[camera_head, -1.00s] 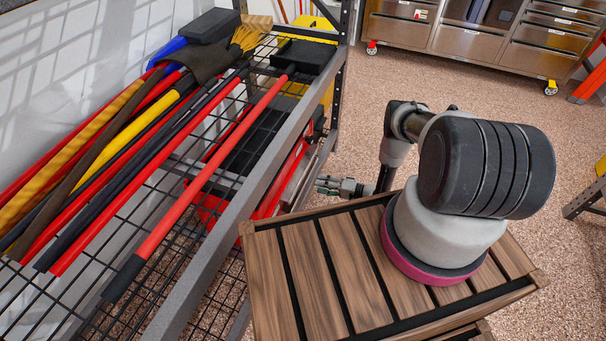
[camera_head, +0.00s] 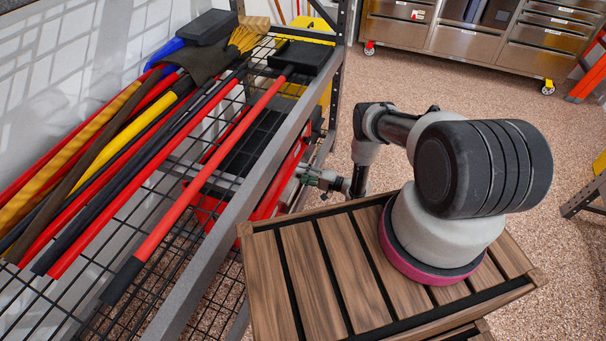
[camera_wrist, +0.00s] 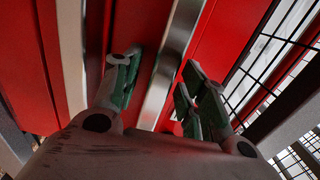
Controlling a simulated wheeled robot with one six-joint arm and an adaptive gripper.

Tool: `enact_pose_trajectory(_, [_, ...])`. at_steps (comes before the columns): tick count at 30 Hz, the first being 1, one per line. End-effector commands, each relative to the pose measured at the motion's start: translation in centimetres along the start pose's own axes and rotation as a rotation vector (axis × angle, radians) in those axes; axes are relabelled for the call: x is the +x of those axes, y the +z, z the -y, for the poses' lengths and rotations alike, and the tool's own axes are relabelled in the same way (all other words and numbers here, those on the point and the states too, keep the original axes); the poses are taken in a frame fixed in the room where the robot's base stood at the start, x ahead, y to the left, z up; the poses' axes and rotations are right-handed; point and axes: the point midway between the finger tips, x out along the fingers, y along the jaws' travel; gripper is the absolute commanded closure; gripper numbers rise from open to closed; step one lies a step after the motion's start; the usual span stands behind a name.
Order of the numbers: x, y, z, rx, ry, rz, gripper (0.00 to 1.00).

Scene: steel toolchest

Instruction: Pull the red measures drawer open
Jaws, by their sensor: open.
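The red toolchest (camera_head: 268,203) stands under the wire rack, mostly hidden by the rack's rail and mesh. In the wrist view a red drawer front (camera_wrist: 212,50) fills much of the picture, with a bright metal handle strip (camera_wrist: 168,75) running along it. No label is readable, so I cannot tell which drawer is the measures drawer. My gripper (camera_head: 302,174) is at the chest's front. In the wrist view my gripper (camera_wrist: 160,88) is open, with its green-padded fingers on either side of the handle strip. I cannot tell whether they touch it.
The wire rack (camera_head: 200,240) with long-handled tools lies left of my arm, and its grey rail passes close to my gripper. Steel cabinets (camera_head: 470,45) stand at the back. Open speckled floor (camera_head: 340,90) lies between. A yellow item (camera_head: 600,165) is at the right edge.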

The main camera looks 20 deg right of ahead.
Motion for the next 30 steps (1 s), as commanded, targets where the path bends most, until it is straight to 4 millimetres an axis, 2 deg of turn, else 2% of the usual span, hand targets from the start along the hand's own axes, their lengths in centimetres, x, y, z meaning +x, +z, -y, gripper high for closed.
enact_pose_trajectory(2, [0.0,0.0,0.0,0.000,0.000,0.000,0.60])
enact_pose_trajectory(6, [0.0,0.0,0.0,0.000,0.000,0.000,0.85])
enact_pose_trajectory(9, [0.0,0.0,0.0,0.000,0.000,0.000,1.00])
enact_pose_trajectory(16, [-0.2,0.0,0.0,0.000,0.001,-0.001,1.00])
enact_pose_trajectory(20, [-1.4,-0.1,0.0,0.001,0.001,-0.004,1.00])
enact_pose_trajectory(23, [-3.2,-0.1,-0.1,0.002,0.001,-0.006,1.00])
enact_pose_trajectory(30, [-9.7,-0.2,0.0,0.001,0.001,-0.011,1.00])
